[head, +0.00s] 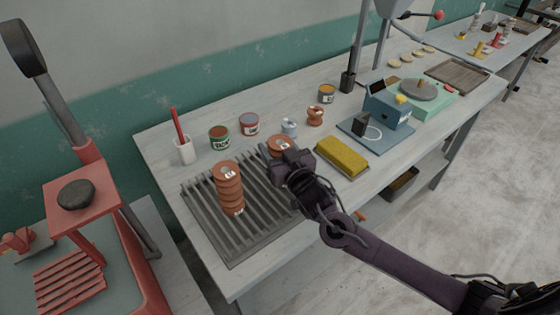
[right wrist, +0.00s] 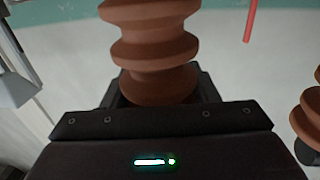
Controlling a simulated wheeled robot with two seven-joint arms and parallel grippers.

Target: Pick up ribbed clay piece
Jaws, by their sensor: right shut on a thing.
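Two ribbed clay pieces are at the grey slatted rack (head: 205,223). One ribbed brown clay piece (head: 227,188) stands upright on the rack's left part, apart from my gripper. The other ribbed clay piece (head: 278,143) is mostly hidden behind my right gripper (head: 285,162); only its top shows in the head view. In the right wrist view this ribbed clay piece (right wrist: 150,50) rises upright between the jaws, and my right gripper is shut on it. I cannot tell whether its base touches the rack. My left gripper is out of view.
A yellow sponge-like block (head: 341,157) lies right of my gripper. Behind stand a white cup (head: 184,151) with a red stick, paint tins (head: 219,137), and a small copper-coloured pot (head: 315,116). A blue device (head: 388,108) stands further right. A red press (head: 85,195) is at the left.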

